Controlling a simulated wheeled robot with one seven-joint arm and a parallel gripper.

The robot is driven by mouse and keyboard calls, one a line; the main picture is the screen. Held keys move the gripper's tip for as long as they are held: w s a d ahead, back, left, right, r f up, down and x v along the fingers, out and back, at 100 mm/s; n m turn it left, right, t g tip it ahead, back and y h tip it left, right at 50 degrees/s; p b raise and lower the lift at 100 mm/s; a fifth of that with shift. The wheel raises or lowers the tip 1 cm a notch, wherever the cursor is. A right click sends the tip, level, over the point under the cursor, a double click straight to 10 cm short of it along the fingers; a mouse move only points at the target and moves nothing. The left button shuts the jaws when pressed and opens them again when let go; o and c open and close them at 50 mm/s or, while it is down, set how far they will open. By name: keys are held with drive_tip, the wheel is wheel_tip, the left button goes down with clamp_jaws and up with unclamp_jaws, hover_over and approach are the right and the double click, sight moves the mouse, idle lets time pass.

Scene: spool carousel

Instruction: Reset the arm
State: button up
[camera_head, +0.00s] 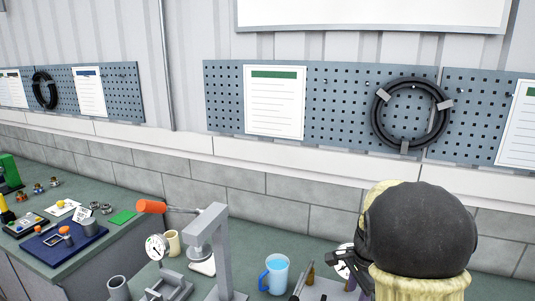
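My arm (420,230) stands in the lower right of the head view, with a large dark rounded link and cream parts. It hides the part of the bench behind it. A dark angular part that looks like my gripper (348,267) shows just left of this link, low over the bench. Its fingertips are small and partly hidden, so I cannot tell whether they are open or shut. I see nothing clearly held.
A grey press (213,245) with an orange-ended lever, a dial gauge (157,247) and a blue cup (275,274) stand left of my arm. A side bench (125,240) at left holds a blue tray (62,246) and small parts. Pegboards (340,110) hang on the wall.

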drive_tip(key=s+a+f+n+t, duration=0.1)
drive_tip(key=s+a+n, duration=0.3)
drive_tip(key=s+n, duration=0.3)
drive_tip(key=s+a+f+n+t, duration=0.1)
drive_tip(key=s+a+n, duration=0.2)
drive_tip(key=s+n, duration=0.4)
drive_tip(key=shift+a+n, duration=0.4)
drive_tip(key=shift+n, duration=0.3)
drive_tip(key=shift+w, duration=0.1)
